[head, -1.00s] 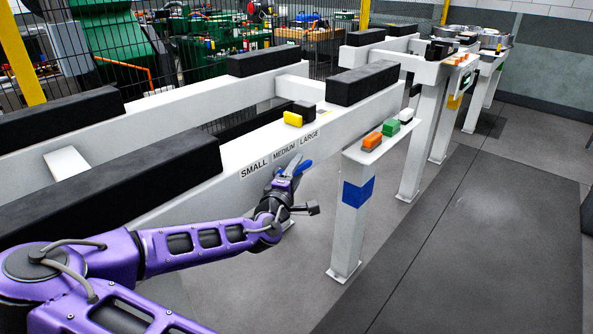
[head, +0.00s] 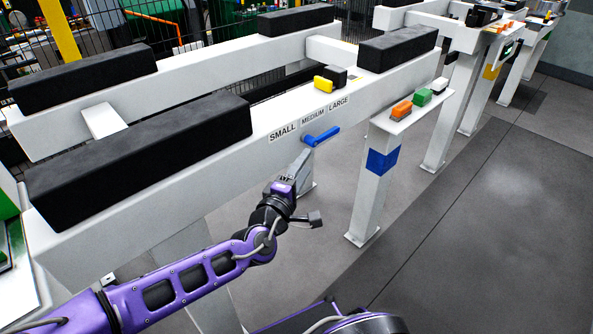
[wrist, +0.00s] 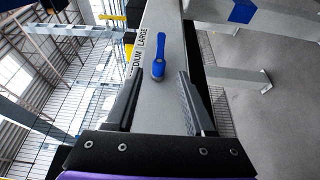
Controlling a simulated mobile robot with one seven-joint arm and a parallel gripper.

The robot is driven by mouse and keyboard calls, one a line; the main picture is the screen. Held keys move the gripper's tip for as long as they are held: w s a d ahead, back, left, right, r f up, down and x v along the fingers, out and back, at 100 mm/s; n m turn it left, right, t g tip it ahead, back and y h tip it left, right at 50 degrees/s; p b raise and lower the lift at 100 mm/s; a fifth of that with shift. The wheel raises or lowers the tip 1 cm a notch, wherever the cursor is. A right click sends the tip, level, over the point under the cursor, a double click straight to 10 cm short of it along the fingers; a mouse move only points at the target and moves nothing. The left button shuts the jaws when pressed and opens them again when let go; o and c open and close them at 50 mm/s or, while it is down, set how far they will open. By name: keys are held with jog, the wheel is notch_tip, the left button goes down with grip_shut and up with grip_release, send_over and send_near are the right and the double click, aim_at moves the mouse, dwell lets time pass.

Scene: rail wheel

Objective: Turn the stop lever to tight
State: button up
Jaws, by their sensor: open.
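The blue stop lever (head: 322,137) sits on the front face of the white beam, below the SMALL, MEDIUM, LARGE labels (head: 310,120). In the head view its handle points right and slightly up from its pivot near MEDIUM. In the wrist view the lever (wrist: 158,58) lies ahead of the jaws, its round hub nearest me. My gripper (head: 303,160) is just below and left of the lever in the head view. In the wrist view my gripper (wrist: 160,103) is open and empty, with a finger on each side. The lever appears beyond the fingertips; contact cannot be told.
A yellow block (head: 323,84) and a black block (head: 334,74) sit on the beam above the labels. A post shelf at right holds orange (head: 402,109), green (head: 422,97) and white (head: 440,86) buttons. Long black pads (head: 140,158) lie along the beams. The floor at right is clear.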

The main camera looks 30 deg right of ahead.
jog(key=shift+p+v, duration=1.6)
jog(key=shift+v, duration=0.55)
jog(key=shift+s, duration=0.1)
